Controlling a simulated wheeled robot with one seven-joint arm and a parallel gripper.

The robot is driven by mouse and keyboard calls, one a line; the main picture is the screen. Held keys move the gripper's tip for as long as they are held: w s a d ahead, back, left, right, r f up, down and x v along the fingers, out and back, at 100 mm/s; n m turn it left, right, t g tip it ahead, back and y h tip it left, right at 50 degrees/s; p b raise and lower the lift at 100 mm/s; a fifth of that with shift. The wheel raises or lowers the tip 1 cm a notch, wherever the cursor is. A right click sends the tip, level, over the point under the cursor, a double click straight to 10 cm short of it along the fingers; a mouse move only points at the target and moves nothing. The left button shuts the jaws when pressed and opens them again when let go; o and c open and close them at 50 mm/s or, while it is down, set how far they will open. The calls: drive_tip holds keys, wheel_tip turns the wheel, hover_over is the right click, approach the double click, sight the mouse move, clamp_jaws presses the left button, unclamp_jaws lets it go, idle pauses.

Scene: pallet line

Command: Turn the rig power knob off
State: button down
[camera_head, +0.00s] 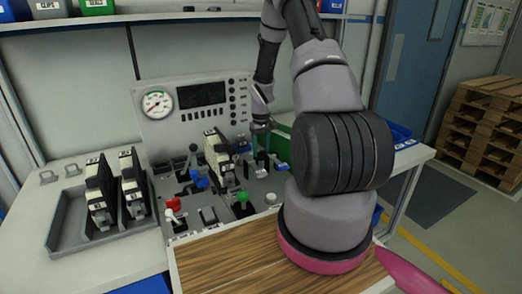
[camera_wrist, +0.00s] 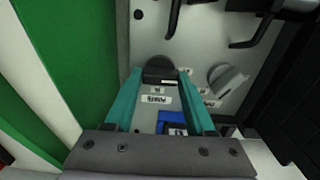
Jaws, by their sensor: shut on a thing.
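The black rig power knob (camera_wrist: 160,68) sits on the grey panel in the wrist view, with a small white label beside it that seems to read POWER. The two teal fingers of my gripper (camera_wrist: 160,76) are on either side of the knob and shut on it. In the head view my gripper (camera_head: 262,128) points down at the right part of the rig panel (camera_head: 192,215). The knob is too hidden there to make out, and its exact angle is hard to read.
A grey knob or lever (camera_wrist: 226,80) stands close to the right finger in the wrist view. A blue part (camera_wrist: 173,120) shows between the fingers. In the head view, a gauge (camera_head: 157,103), levers and a green-capped knob (camera_head: 242,197) surround the work area. A grey tray (camera_head: 65,225) is at left.

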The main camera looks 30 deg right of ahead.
sight(261, 151)
drive_tip(key=shift+c, duration=1.2)
unclamp_jaws()
drive_tip(key=shift+r, duration=0.1)
wheel_tip(261, 151, up, 11)
